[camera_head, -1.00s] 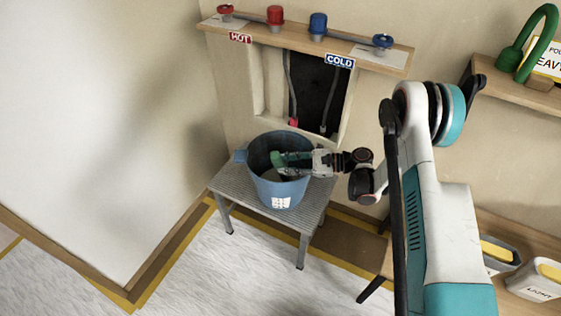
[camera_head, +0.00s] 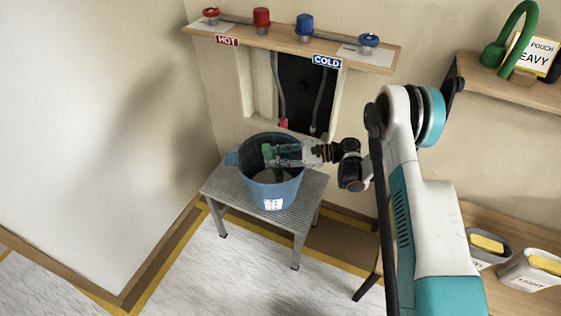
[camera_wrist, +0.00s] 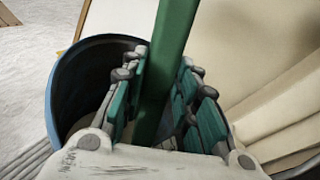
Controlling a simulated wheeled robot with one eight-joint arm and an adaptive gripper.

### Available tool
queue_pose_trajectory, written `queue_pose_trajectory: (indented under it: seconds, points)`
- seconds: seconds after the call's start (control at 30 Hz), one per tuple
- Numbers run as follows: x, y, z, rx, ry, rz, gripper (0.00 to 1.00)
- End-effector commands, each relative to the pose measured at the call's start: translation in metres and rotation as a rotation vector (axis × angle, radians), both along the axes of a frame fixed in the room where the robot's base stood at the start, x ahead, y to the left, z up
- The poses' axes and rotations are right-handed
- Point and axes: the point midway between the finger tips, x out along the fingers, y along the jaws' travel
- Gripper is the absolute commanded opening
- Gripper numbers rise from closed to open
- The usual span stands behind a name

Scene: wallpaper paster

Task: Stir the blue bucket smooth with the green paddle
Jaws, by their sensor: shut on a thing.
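The blue bucket (camera_head: 272,188) stands upright on a grey stool, with a white label on its front. My gripper (camera_head: 268,156) reaches over the bucket's rim from the right. It is shut on the green paddle (camera_wrist: 167,55), whose shaft runs between the fingers in the wrist view. In the head view only a short green part of the paddle shows, at the fingertips inside the bucket's mouth. The bucket's dark inner wall (camera_wrist: 85,80) shows in the wrist view. The paddle's lower end is hidden, and pale contents show only in part.
The grey stool (camera_head: 222,192) stands against the wall. Above are a wooden shelf (camera_head: 335,52) with red and blue taps and HOT and COLD signs. A green hooked pipe (camera_head: 518,35) is on a shelf at right. Tubs (camera_head: 530,270) stand lower right. Floor in front is clear.

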Motion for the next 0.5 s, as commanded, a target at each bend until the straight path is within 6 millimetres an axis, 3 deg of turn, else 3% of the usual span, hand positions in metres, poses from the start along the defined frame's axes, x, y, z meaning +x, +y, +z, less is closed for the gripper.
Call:
queue_pose_trajectory:
  seconds: [0.27,0.5]
  points:
    - [0.002,0.006,0.0,0.0,0.0,0.001,0.0]
    - [-0.006,0.025,0.0,0.001,-0.001,0.001,0.0]
